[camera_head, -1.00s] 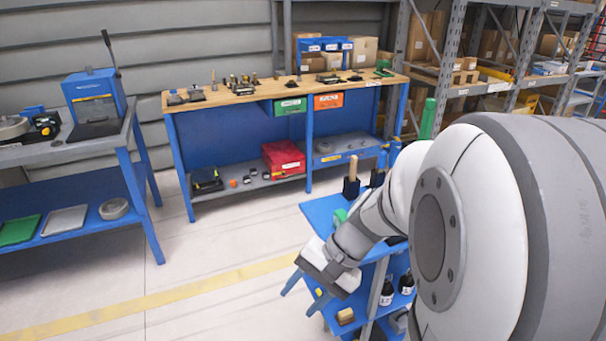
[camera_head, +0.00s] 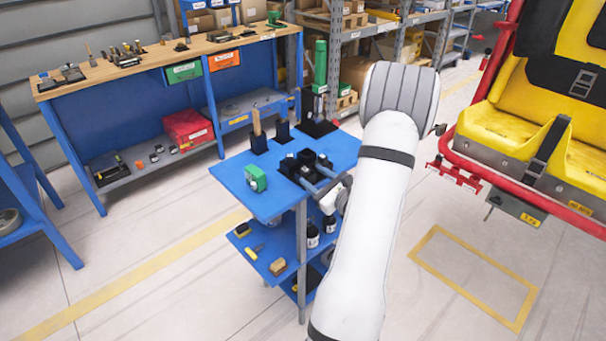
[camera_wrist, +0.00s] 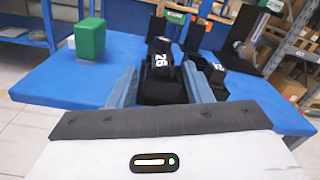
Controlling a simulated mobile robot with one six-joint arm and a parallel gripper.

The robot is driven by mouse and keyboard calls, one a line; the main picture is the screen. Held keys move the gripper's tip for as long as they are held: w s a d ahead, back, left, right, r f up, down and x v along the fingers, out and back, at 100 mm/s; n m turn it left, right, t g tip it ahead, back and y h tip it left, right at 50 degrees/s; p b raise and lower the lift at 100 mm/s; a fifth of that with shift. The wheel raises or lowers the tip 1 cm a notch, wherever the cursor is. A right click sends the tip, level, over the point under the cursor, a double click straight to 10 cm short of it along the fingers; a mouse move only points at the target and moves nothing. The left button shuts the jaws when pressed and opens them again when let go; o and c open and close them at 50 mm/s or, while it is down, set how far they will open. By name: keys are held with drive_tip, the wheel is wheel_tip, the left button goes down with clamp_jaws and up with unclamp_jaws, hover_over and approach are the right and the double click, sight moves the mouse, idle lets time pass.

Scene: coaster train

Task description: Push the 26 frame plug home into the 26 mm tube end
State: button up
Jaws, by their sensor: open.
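My gripper (camera_wrist: 160,76) is open, with its two blue-grey fingers on either side of a black block marked 26 (camera_wrist: 161,62). This block stands upright in a black holder (camera_wrist: 163,90) on the blue cart top (camera_wrist: 50,88). I cannot tell whether the fingers touch it. In the head view my gripper (camera_head: 322,185) is low over the front right of the black holder (camera_head: 288,165), partly hidden by my arm. Another black piece with white marking (camera_wrist: 214,72) is just right of the fingers. I cannot make out the 26 mm tube end in either view.
A green block (camera_head: 255,178) sits at the cart's left, apart from the holder. Dark stands with upright handles (camera_head: 258,138) are at the back. A red and yellow coaster car (camera_head: 530,120) is at the right; a workbench (camera_head: 150,70) is behind. Floor left of the cart is clear.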

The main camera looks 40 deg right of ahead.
sight(306, 169)
drive_tip(key=w+p, duration=0.1)
drive_tip(key=w, duration=0.4)
drive_tip(key=shift+w, duration=0.1)
drive_tip(key=shift+c, duration=0.3)
clamp_jaws()
drive_tip(key=shift+r, duration=0.15)
wheel_tip(306, 169, up, 10)
drive_tip(key=shift+f, duration=0.1)
idle(0.5)
